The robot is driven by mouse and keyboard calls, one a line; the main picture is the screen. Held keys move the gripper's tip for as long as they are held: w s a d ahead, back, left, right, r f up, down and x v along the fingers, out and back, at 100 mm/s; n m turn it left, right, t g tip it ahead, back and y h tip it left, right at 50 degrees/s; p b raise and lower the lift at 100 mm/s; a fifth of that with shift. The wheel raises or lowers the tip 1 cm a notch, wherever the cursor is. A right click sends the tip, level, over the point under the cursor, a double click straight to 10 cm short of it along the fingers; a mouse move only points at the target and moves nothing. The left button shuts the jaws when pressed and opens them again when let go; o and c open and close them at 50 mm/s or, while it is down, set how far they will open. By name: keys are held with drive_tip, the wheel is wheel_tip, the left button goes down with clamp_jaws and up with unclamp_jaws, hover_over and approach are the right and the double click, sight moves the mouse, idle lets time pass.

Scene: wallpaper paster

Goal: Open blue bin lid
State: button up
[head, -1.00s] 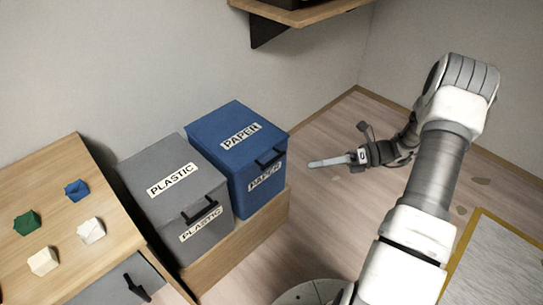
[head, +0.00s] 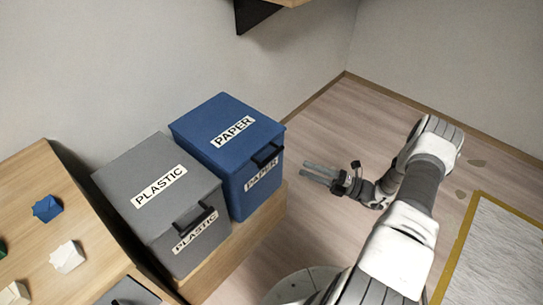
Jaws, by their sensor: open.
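The blue bin (head: 228,150) is labelled PAPER on its lid and front. Its lid (head: 215,117) is shut, with a black handle (head: 267,156) at the front edge. The bin stands on a low wooden platform. My gripper (head: 304,170) is open and empty, to the right of the blue bin and apart from it. Its two grey fingers point left toward the bin's front side.
A grey bin (head: 150,210) labelled PLASTIC, lid shut, stands left of the blue bin on the wooden platform (head: 235,250). A wooden cabinet (head: 40,185) at left holds blue (head: 47,208), white (head: 67,256) and green pieces. A wall shelf (head: 255,15) hangs above.

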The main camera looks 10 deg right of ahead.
sight(272, 154)
drive_tip(key=b+x, duration=0.1)
drive_tip(key=x, duration=1.1)
drive_tip(key=shift+w+a+b, duration=0.15)
drive_tip(key=shift+a+b, duration=0.15)
drive_tip(key=shift+a, duration=0.05)
clamp_jaws()
idle(0.7)
